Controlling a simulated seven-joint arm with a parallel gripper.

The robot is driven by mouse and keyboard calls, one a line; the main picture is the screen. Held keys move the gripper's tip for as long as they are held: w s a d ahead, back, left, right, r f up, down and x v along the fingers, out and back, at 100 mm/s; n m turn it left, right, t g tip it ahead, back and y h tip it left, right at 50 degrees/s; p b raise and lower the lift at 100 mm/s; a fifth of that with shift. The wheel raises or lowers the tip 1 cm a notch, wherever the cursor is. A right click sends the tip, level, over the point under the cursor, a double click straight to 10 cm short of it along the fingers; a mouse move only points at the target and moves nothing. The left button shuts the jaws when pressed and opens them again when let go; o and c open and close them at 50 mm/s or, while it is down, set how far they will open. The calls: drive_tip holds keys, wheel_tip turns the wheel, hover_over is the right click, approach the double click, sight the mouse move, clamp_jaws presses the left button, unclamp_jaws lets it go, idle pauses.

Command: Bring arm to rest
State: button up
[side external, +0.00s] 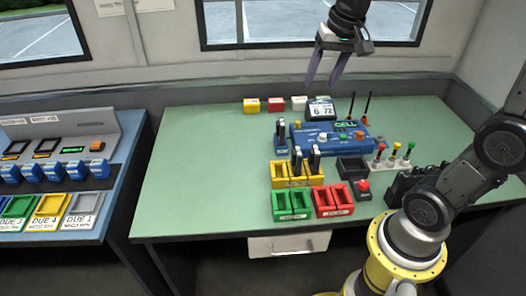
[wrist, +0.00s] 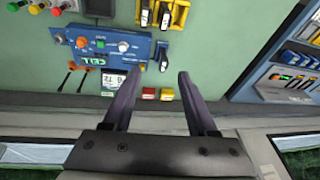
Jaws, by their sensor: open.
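My gripper (side external: 328,68) hangs high over the back of the green table (side external: 190,190) in the side external view, fingers pointing down. Its two purple fingers are apart with nothing between them. In the wrist view my gripper (wrist: 158,88) also shows open and empty, with table surface beyond the fingertips. My arm reaches up from its yellow base at the lower right of the side external view; part of it is out of the picture at the top.
Yellow (side external: 297,175), green (side external: 291,204) and red (side external: 333,199) bins stand in front. The table's left half is clear. Windows are behind.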

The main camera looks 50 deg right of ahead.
drive_tip(key=s+a+f+n+t, duration=0.1)
drive_tip(key=s+a+f+n, duration=0.1)
drive_tip(key=s+a+n, duration=0.2)
drive_tip(key=s+a+f+n+t, duration=0.1)
drive_tip(key=s+a+n, duration=0.3)
drive_tip(key=s, duration=0.6)
drive_tip(key=shift+s+a+f+t+y, duration=0.2)
drive_tip(key=shift+s+f+t+y, duration=0.1)
drive_tip(key=shift+f+y, duration=0.15)
